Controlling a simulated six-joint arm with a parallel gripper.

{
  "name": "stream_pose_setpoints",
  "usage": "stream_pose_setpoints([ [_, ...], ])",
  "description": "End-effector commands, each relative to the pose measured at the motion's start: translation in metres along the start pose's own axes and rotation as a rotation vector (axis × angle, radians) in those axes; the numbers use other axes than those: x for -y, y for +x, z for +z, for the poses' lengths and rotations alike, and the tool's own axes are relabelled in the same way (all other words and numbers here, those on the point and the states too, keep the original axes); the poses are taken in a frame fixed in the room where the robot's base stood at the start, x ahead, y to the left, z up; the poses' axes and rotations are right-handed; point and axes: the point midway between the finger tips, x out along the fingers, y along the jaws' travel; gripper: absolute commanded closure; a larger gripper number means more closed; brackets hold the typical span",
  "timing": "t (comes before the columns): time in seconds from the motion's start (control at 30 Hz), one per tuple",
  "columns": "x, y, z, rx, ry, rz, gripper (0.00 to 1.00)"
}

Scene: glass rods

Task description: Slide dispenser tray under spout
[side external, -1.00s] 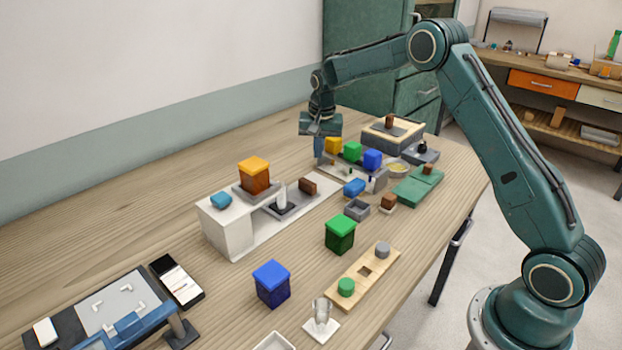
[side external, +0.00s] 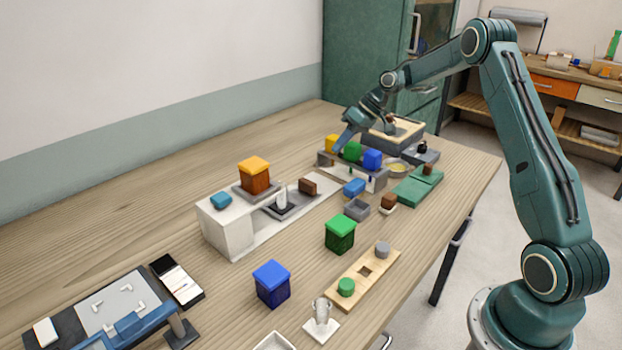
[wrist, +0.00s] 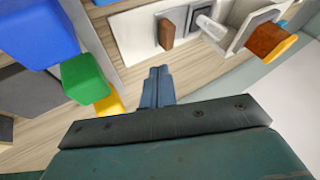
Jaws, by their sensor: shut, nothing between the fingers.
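A white dispenser (side external: 226,232) stands mid-table, with an amber, orange-lidded container (side external: 254,176) on top. A dark grey tray (side external: 271,210) lies on its low white base, with a pale upright piece (side external: 281,194) on it. A brown block (side external: 307,186) stands on the base to the right of the tray; whether they are joined is unclear. No spout can be made out. My gripper (side external: 340,146) is shut and empty beside the yellow block. In the wrist view its fingers (wrist: 158,72) point towards the brown block (wrist: 167,33), apart from it.
Yellow (side external: 332,143), green (side external: 352,151) and blue (side external: 372,159) blocks stand in a row close to my gripper. A blue piece (side external: 354,187) and small grey box (side external: 357,209) lie nearer. Bare table (side external: 150,190) lies along the wall side.

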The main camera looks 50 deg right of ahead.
Motion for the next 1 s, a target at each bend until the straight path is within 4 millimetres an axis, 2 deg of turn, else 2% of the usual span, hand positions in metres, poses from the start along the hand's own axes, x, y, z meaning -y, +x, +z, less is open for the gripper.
stream_pose_setpoints([
  [0.37,0.001,0.01,0.0,0.002,0.001,-0.003,1.0],
  [1.0,0.001,0.088,0.0,0.002,0.001,0.001,1.0],
])
